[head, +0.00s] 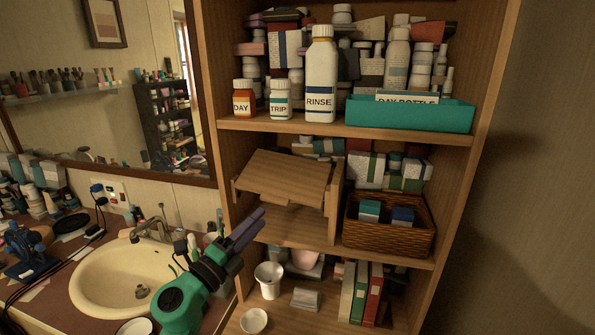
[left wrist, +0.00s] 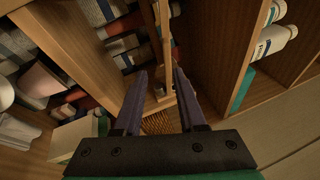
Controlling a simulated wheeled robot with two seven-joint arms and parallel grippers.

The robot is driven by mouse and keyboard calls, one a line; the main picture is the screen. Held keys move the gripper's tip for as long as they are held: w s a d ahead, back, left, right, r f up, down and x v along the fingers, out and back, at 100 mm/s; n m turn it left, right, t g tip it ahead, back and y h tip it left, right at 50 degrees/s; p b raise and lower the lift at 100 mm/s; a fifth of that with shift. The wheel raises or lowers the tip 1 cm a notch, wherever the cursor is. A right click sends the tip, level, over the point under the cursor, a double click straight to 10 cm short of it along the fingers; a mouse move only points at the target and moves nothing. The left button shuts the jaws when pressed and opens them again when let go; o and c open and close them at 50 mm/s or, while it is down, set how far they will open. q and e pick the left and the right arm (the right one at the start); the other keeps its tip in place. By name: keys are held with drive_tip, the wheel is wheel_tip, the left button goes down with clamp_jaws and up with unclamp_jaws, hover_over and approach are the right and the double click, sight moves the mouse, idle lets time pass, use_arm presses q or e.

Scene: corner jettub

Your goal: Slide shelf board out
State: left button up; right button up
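The wooden shelf board (head: 289,176) sits in the left middle compartment of the cabinet, tilted, with its front edge lower. My left gripper (head: 260,219) is in front of this compartment, below and left of the board. Its dark fingers point up and to the right. In the left wrist view my left gripper (left wrist: 162,85) has its fingers apart. A narrow wooden edge shows between and beyond them; I cannot tell whether it is the board or a divider. No contact with the board shows. My right gripper is not in view.
A wicker basket (head: 388,230) with small boxes stands right of the divider. Above are the rinse bottle (head: 321,75), two small labelled bottles and a teal tray (head: 409,115). Below are a white cup (head: 268,280) and upright books (head: 360,292). A sink (head: 121,275) lies left.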

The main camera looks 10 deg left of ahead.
sight(272, 202)
use_arm(q)
drive_tip(key=x, duration=0.2)
drive_tip(key=r+x, duration=0.1)
drive_tip(key=x, duration=0.2)
drive_tip(key=shift+r, duration=0.2)
drive_tip(key=shift+w+d, duration=0.2)
drive_tip(key=shift+w, duration=0.15)
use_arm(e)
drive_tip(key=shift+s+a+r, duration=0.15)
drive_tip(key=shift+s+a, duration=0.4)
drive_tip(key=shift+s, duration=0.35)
use_arm(q)
drive_tip(key=shift+s, duration=0.1)
clamp_jaws()
drive_tip(key=shift+r+p, duration=0.8)
drive_tip(key=shift+p, duration=0.15)
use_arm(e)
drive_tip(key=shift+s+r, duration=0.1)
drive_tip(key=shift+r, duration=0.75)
